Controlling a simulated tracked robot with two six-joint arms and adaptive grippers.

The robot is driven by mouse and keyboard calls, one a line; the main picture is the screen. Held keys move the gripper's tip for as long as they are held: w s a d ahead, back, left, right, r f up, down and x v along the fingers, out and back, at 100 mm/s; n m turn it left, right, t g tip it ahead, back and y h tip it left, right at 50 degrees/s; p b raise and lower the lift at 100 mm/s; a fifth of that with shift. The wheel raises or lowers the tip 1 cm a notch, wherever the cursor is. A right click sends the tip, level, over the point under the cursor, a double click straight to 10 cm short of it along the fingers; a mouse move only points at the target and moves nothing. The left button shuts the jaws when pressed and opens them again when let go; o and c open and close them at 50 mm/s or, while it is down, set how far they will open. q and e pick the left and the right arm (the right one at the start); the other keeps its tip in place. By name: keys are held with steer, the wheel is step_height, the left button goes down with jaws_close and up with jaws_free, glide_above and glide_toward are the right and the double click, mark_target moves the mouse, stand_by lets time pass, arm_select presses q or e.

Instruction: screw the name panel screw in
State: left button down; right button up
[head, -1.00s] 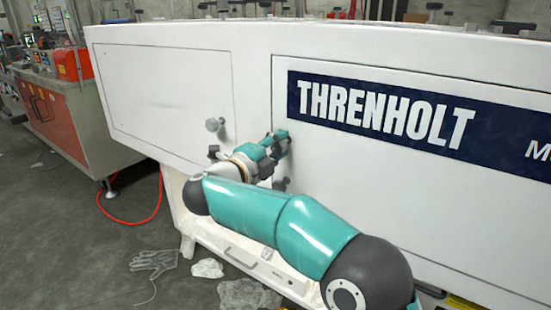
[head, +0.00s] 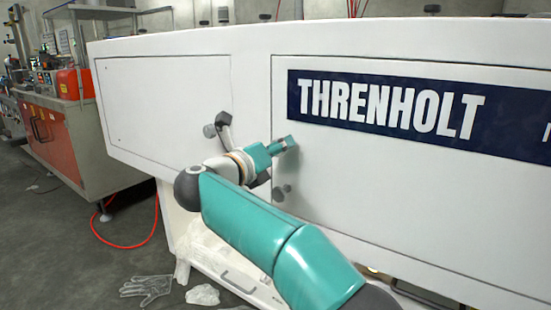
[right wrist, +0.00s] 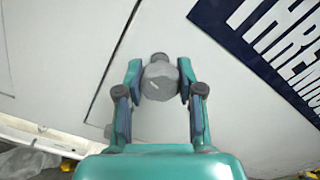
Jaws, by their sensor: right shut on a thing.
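The white name panel (head: 400,200) carries a dark blue THRENHOLT label (head: 400,110). My right gripper (head: 290,144) is at the panel's left edge, below and left of the label. In the right wrist view, its two fingers (right wrist: 159,84) are closed on the sides of a grey, round-headed screw (right wrist: 159,86). The screw is in front of the panel face; how deep it sits is hidden. In the head view the fingers hide it. My left gripper is not in view.
A grey knob (head: 209,130) stands out from the neighbouring door (head: 160,105). A darker knob (head: 282,191) is low on the name panel's left side, below my gripper. A red hose (head: 108,238) runs behind.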

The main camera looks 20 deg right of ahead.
steer(key=m+b, duration=0.1)
steer(key=m, duration=0.1)
steer(key=f+m+b, duration=0.1)
steer(key=shift+d+m, duration=0.1)
steer(key=shift+m, duration=0.3)
steer(key=m+b, duration=0.1)
steer(key=m, duration=0.2)
steer(key=shift+r+m, duration=0.1)
steer(key=shift+m, duration=0.2)
steer(key=m+b, duration=0.1)
steer(key=m, duration=0.2)
steer(key=shift+m+b, duration=0.3)
steer(key=shift+r+m+b, duration=0.1)
steer(key=shift+m+b, duration=0.3)
steer(key=shift+m, duration=1.4)
steer(key=o, duration=1.2)
steer(key=shift+r, duration=0.15)
